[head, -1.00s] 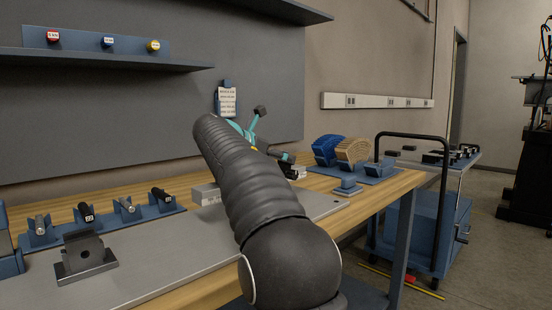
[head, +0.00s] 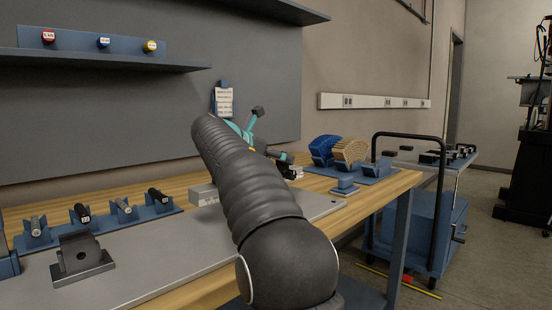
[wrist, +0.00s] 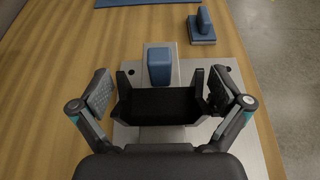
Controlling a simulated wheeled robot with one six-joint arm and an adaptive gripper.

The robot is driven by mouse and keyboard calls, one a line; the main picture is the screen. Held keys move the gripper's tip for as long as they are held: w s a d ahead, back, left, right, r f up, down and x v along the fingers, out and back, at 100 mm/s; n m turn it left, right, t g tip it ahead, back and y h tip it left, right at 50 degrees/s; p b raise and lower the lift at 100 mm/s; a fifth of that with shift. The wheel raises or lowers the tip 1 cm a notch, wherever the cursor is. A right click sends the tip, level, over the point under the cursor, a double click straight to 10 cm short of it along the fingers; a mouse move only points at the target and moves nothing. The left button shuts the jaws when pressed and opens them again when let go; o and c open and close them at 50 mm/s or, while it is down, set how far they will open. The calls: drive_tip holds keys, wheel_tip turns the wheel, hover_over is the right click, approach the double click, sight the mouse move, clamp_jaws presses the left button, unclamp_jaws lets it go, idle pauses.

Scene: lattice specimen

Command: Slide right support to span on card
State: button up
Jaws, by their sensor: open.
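In the wrist view my gripper (wrist: 160,93) is open, one finger pad on each side of a black U-shaped block (wrist: 160,104), which looks like the right support. Small gaps seem to remain beside it; contact is hard to tell. The block is over the grey metal plate (wrist: 188,52). In the head view my arm hides most of this spot. A dark support block (head: 82,256) stands on the near left of the plate (head: 165,252). A white card (head: 224,102) with print too small to read hangs on the back panel.
A blue block (wrist: 158,65) stands just beyond the black block. Another blue piece (wrist: 202,27) lies to the right.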

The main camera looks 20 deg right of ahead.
drive_tip(key=shift+v, duration=2.95)
drive_tip(key=v, duration=1.2)
drive_tip(key=shift+f, duration=0.1)
